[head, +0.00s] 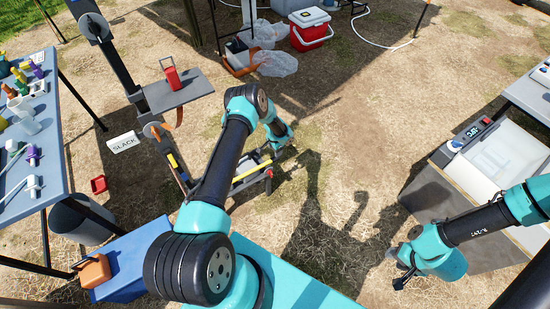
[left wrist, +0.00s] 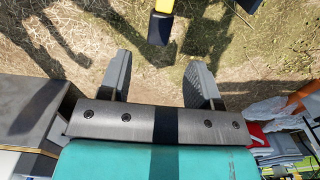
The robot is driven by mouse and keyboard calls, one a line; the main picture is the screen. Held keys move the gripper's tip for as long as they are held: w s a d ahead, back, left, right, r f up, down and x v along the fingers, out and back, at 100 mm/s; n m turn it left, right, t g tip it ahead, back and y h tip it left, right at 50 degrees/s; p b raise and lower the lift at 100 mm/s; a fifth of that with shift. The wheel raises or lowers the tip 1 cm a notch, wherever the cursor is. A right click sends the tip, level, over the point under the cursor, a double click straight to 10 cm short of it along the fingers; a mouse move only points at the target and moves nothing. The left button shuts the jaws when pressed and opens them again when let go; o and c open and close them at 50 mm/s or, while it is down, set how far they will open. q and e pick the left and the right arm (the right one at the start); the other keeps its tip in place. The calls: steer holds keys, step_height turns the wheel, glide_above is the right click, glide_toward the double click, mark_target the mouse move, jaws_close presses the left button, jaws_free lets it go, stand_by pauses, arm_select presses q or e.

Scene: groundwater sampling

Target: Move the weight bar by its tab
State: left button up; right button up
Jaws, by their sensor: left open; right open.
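A red block with a loop-shaped top (head: 172,76) stands upright on a dark grey shelf (head: 190,91) on the tilted black post; I cannot tell whether it is the weight bar. My left gripper shows open and empty in the left wrist view (left wrist: 158,78), its grey fingers apart over dry grass. A yellow-and-black piece (left wrist: 160,24) shows beyond its fingertips. In the head view the left wrist is beside the low yellow-and-black frame (head: 250,174), and its fingers are mostly hidden. My right gripper (head: 396,268) is open and empty over the ground, left of the grey cabinet.
A white SLACK card (head: 124,142) lies left of the post. A blue table (head: 40,135) with bottles and tools stands at the left. A red cooler (head: 310,30) is at the back. A grey cabinet (head: 455,205) with a white top is at the right.

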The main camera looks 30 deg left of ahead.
arm_select(q)
step_height(320, 180, down, 7)
steer(key=shift+f, duration=0.2)
stand_by(0.4)
jaws_close()
stand_by(0.3)
